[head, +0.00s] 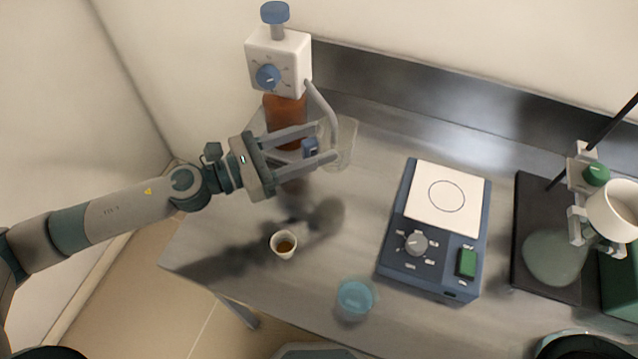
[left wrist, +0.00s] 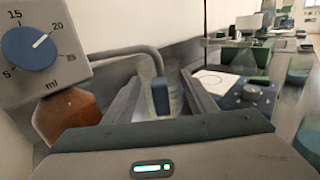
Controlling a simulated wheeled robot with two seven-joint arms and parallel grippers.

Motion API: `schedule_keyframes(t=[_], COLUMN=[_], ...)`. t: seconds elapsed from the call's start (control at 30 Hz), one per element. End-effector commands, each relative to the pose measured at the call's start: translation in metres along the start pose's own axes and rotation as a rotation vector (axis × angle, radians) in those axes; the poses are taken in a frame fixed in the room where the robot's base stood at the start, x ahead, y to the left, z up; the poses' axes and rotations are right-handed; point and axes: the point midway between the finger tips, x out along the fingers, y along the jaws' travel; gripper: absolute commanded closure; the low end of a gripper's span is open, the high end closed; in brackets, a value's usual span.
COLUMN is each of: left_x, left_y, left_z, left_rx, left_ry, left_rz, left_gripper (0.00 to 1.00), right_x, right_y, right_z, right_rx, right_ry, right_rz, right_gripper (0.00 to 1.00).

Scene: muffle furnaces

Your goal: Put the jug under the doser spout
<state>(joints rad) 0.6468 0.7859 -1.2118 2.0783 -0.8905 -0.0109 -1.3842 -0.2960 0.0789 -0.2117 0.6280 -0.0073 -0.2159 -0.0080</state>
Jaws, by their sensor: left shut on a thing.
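The clear glass jug (head: 346,143) is hard to make out against the bench; its blue handle (head: 310,148) shows between my fingers. My left gripper (head: 326,146) is shut on this handle. In the left wrist view the blue handle (left wrist: 161,96) stands upright between the fingers. The doser (head: 278,62) is a white box with a blue dial on a brown bottle. Its curved spout (head: 327,108) comes down over the jug's near side in the head view. I cannot tell whether the tip is exactly over the jug's mouth. My right gripper is not in view.
A blue hotplate stirrer (head: 433,258) stands right of the jug. A small cup with brown contents (head: 284,245) and a blue beaker (head: 355,297) stand nearer the front. A dark stand with a flask (head: 556,258) is at right. The bench between doser and stirrer is mostly clear.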

Motion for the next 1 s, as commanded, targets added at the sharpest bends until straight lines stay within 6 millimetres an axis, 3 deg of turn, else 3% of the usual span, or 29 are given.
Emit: schedule_keyframes(t=[0.1,0.47,1.0], left_x=[0.003,0.003,0.003], left_y=[-0.003,-0.003,-0.003], left_z=[0.002,-0.001,-0.055], left_rx=[-0.001,-0.001,-0.003], left_ry=[-0.001,0.000,0.000], left_rz=[-0.015,-0.015,-0.013], left_gripper=[0.81,0.81,0.81], right_x=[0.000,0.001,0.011], right_y=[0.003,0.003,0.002], right_z=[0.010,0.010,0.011], right_rx=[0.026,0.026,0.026], right_ry=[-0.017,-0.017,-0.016], right_rz=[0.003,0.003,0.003], right_gripper=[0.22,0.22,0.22])
